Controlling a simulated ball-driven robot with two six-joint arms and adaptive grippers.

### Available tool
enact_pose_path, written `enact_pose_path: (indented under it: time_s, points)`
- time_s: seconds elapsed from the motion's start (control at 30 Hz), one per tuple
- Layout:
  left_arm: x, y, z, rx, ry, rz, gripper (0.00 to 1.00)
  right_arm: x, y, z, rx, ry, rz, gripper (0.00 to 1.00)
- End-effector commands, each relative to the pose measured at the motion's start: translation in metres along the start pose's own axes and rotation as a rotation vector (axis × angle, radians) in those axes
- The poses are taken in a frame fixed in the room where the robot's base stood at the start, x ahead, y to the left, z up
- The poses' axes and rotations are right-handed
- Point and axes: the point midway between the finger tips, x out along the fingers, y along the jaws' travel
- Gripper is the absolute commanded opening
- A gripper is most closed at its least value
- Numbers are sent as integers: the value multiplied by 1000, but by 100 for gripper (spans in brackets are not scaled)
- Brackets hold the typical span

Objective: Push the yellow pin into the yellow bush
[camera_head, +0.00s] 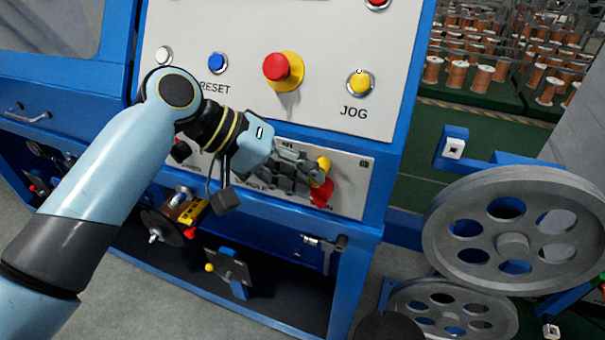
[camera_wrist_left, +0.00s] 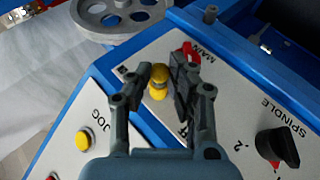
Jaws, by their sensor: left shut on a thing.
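My left gripper (camera_head: 308,172) is in front of the lower control panel, its fingers toward the panel's right end. In the left wrist view the gripper (camera_wrist_left: 155,88) is shut on a yellow piece with a rounded end, which looks like the yellow pin (camera_wrist_left: 158,80). The pin (camera_head: 324,163) also shows at the fingertips in the head view. A red switch handle (camera_head: 321,193) sits close beside the fingertips; it shows behind the right finger in the wrist view (camera_wrist_left: 189,50). I cannot make out a yellow bush for certain. My right gripper is not in view.
Above are a red emergency button (camera_head: 277,67) and a yellow JOG button (camera_head: 360,83). Below the panel is a small bracket with a yellow ball (camera_head: 209,267). A large grey pulley wheel (camera_head: 513,222) stands to the right, with another lower down (camera_head: 452,310).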

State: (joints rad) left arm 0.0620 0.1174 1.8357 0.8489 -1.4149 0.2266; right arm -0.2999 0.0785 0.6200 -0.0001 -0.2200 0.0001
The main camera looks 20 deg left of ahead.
Motion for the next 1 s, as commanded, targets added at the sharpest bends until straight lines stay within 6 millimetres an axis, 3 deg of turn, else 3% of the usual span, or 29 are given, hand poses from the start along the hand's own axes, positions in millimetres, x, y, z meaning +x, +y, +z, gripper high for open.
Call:
enact_pose_path:
  time_s: [0.93,0.97,1.0]
  points:
    - [1,2,-8,5,10,2,0,-3,2,0,-1,0,2,0]
    - [1,2,-8,5,10,2,22,-3,2,0,-1,0,2,0]
    - [0,2,-8,5,11,2,28,-3,2,0,-1,0,2,0]
